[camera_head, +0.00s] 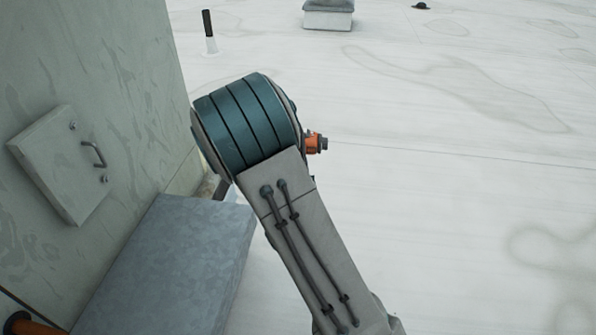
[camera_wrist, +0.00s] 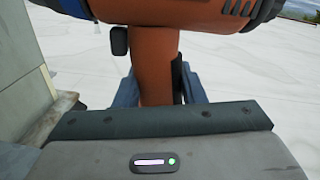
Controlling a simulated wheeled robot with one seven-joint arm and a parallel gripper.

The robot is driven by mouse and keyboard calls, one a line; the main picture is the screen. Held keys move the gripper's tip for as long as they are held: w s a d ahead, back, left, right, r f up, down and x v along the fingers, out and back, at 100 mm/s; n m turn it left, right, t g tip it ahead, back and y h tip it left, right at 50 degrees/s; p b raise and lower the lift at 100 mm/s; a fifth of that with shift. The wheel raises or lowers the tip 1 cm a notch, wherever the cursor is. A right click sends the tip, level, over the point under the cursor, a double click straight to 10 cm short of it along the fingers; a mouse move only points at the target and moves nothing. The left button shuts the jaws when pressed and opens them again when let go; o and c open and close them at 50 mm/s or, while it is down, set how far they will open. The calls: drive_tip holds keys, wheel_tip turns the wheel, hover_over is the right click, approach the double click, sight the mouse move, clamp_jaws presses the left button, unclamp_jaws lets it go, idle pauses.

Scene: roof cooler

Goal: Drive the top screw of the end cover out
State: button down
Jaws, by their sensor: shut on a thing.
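My gripper (camera_wrist: 159,90) is shut on the orange handle of a power driver (camera_wrist: 155,62), seen in the wrist view. The driver's body runs across the top of that view, and its bit is out of frame. In the head view my arm hides the gripper; a small orange and dark piece (camera_head: 315,142) sticks out past the arm, apparently part of the driver. A square grey cover (camera_head: 58,165) with a dark handle is on the wall at the left. An upper screw (camera_head: 72,126) and a lower screw (camera_head: 104,180) show on it. The gripper is apart from this cover.
A grey metal box (camera_head: 165,265) stands below the cover, against the stained wall (camera_head: 110,70). An orange cylinder (camera_head: 30,324) shows at the lower left corner. A pipe (camera_head: 209,32) and a low roof unit (camera_head: 328,15) stand farther back. The white roof at right is clear.

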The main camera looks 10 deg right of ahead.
drive_tip(key=s+a+r+b, duration=0.1)
drive_tip(key=a+r, duration=0.3)
drive_tip(key=a, duration=0.5)
drive_tip(key=s+a+r+h+b, duration=0.1)
drive_tip(key=s+a+r, duration=0.3)
drive_tip(key=a, duration=0.6)
drive_tip(key=s+a+r+m+b, duration=0.1)
drive_tip(key=a+r, duration=0.4)
drive_tip(key=a, duration=0.5)
drive_tip(key=shift+s+a+r+g+h+b, duration=0.25)
drive_tip(key=shift+s+r+g+h+b, duration=0.1)
drive_tip(key=shift+s, duration=0.55)
drive_tip(key=shift+p, duration=0.4)
